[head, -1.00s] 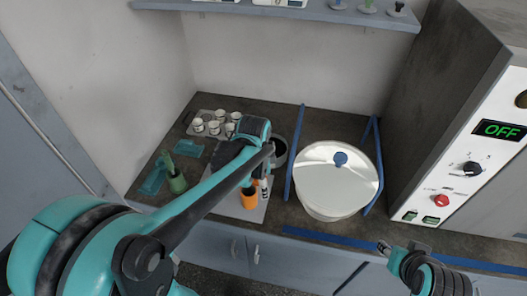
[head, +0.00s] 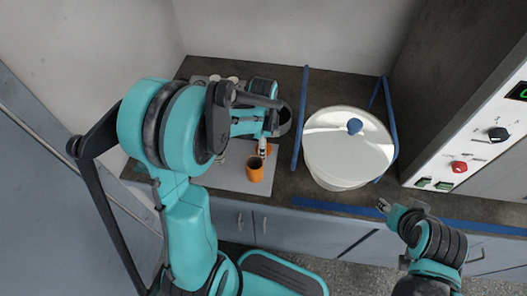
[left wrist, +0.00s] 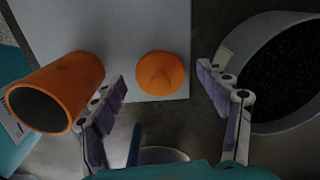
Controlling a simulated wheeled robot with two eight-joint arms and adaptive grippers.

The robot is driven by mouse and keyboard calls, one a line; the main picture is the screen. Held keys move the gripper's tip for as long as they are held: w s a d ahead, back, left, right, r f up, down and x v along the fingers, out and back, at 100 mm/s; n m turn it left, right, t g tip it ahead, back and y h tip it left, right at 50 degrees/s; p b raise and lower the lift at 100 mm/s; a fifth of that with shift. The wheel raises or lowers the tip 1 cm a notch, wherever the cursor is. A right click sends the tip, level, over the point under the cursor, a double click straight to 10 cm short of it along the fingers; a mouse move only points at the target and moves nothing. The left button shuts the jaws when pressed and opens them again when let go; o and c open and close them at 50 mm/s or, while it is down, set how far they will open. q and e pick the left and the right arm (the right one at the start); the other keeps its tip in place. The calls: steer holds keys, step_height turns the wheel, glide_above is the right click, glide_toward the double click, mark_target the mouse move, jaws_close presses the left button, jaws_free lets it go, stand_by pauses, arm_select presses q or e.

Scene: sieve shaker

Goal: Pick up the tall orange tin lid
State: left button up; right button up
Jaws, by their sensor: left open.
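The orange lid (left wrist: 160,73) is a round orange disc lying on the pale mat in the left wrist view, beyond and between my spread fingertips. The open orange tin (left wrist: 60,92) is at the left, next to one finger, with its dark mouth showing. In the head view the tin (head: 254,174) stands on the mat, and a sliver of the lid (head: 267,149) shows behind it, mostly hidden by my gripper. My left gripper (head: 263,145) is open and empty above the lid. My right gripper (head: 383,205) is by the counter's front edge; its jaws are too small to judge.
The pale mat (head: 228,178) lies on the dark counter. A grey pot with dark grains (left wrist: 225,55) is close to my right-hand finger in the wrist view. A big white drum (head: 345,155) with a blue knob stands between blue strips. A control panel (head: 480,150) is at the right.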

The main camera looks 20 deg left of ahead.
arm_select(q)
steer(key=c, duration=1)
